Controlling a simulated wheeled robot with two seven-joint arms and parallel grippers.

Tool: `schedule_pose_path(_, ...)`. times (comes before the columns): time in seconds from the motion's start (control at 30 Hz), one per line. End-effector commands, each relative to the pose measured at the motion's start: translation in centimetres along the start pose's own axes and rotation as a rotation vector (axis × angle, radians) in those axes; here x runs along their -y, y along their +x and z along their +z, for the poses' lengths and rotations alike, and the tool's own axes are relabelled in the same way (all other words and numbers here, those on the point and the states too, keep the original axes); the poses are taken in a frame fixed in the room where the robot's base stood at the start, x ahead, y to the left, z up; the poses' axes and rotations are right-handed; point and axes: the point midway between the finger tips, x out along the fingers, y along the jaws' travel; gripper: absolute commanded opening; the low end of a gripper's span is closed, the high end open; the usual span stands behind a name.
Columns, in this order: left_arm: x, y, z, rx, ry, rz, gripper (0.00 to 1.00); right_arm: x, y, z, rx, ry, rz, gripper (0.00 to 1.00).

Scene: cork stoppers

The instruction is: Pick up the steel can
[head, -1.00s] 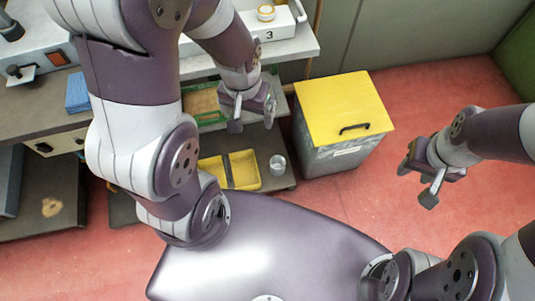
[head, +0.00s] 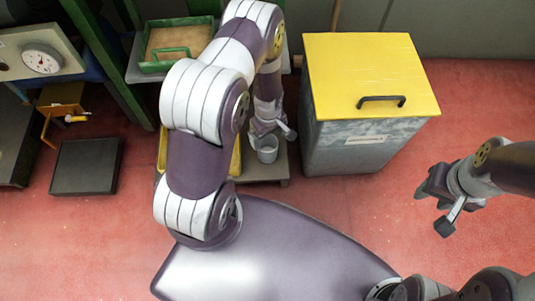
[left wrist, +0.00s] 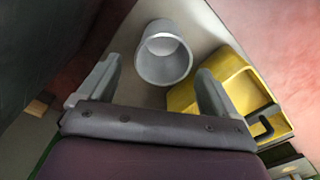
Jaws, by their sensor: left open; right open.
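The steel can (head: 267,149) is a small grey, open-topped cylinder standing upright on a low dark shelf. My left gripper (head: 273,132) is just above and beside it in the head view, partly hidden by its own arm. In the left wrist view the can (left wrist: 164,54) lies ahead of the open left gripper (left wrist: 158,90), roughly between the fingers but beyond their tips; no contact shows. The can looks empty inside. My right gripper (head: 433,208) is open and empty, over the red floor at the right.
A yellow tray (left wrist: 231,82) sits close beside the can on the shelf (head: 262,172). A grey bin with a yellow lid (head: 370,68) stands just right of the shelf. A green-edged tray (head: 178,42) is on a higher shelf. Red floor is free at the right.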

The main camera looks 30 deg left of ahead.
Motion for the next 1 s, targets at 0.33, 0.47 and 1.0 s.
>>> schedule_pose_path(0.33, 0.4, 6.7, 0.1, 0.000, 0.002, 0.000, 0.92, 0.0, 5.9, 0.7, 0.000, 0.000, 0.000, 0.43)
schedule_pose_path(0.47, 0.3, 7.7, 0.0, 0.000, 0.002, 0.001, 0.92, 0.0, 6.5, 0.8, 0.001, 0.000, 0.000, 0.43)
schedule_pose_path(1.0, 0.3, 7.2, 0.0, 0.000, 0.003, 0.000, 0.36, 0.0, 6.1, 0.7, 0.000, 0.000, 0.000, 0.43)
